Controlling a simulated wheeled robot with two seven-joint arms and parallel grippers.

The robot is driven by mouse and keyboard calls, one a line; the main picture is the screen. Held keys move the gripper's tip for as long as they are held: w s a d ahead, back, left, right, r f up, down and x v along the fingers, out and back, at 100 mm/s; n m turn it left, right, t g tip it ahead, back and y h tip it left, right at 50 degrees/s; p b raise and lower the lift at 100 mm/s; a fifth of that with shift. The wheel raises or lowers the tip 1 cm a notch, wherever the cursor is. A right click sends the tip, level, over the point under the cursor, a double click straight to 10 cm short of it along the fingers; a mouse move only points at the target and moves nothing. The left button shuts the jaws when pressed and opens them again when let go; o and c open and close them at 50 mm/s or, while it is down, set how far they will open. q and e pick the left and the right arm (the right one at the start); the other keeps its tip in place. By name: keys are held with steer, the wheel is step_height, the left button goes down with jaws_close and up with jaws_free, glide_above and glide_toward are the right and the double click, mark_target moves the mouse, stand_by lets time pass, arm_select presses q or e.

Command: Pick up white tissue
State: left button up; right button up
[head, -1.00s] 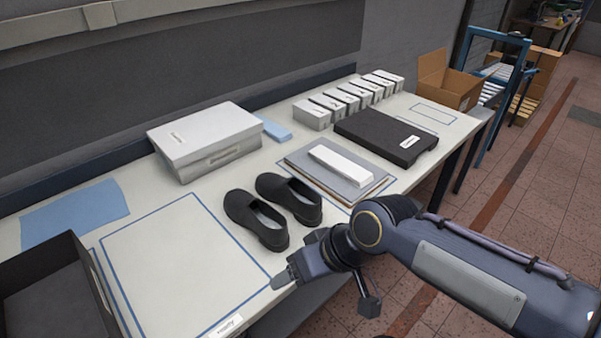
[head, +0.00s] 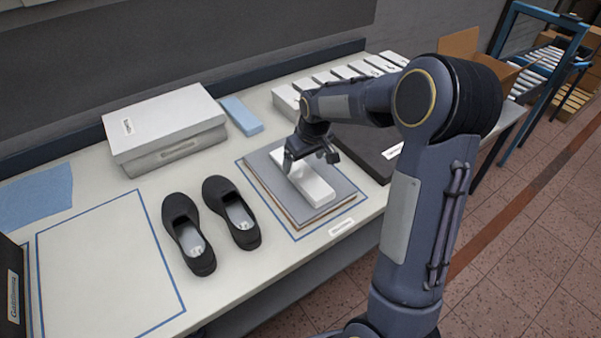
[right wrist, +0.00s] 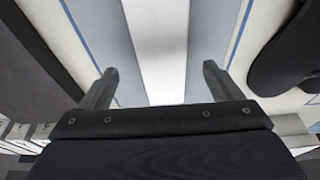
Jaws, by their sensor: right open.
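The white tissue (head: 316,190), a long flat white block, lies on a stack of grey sheets (head: 265,165) on the table. My right gripper (head: 311,162) is open above the far part of the white tissue and hides some of it. In the right wrist view the white tissue (right wrist: 160,45) runs between the two spread fingers (right wrist: 159,72), with a gap on each side. I cannot tell how far the fingertips are above it. My left gripper is not in view.
Black shoes (head: 232,213) stand left of the stack. A grey-white lidded box (head: 165,125) and a blue cloth pack (head: 241,115) are behind. A blue-outlined area (head: 105,265) is clear.

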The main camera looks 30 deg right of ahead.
mark_target(301, 171)
steer(key=x, duration=0.4)
steer(key=shift+a+f+p, duration=0.1)
steer(key=shift+f+p, duration=0.1)
steer(key=shift+p, duration=0.1)
steer(key=shift+c, duration=0.2)
steer(key=c, duration=1)
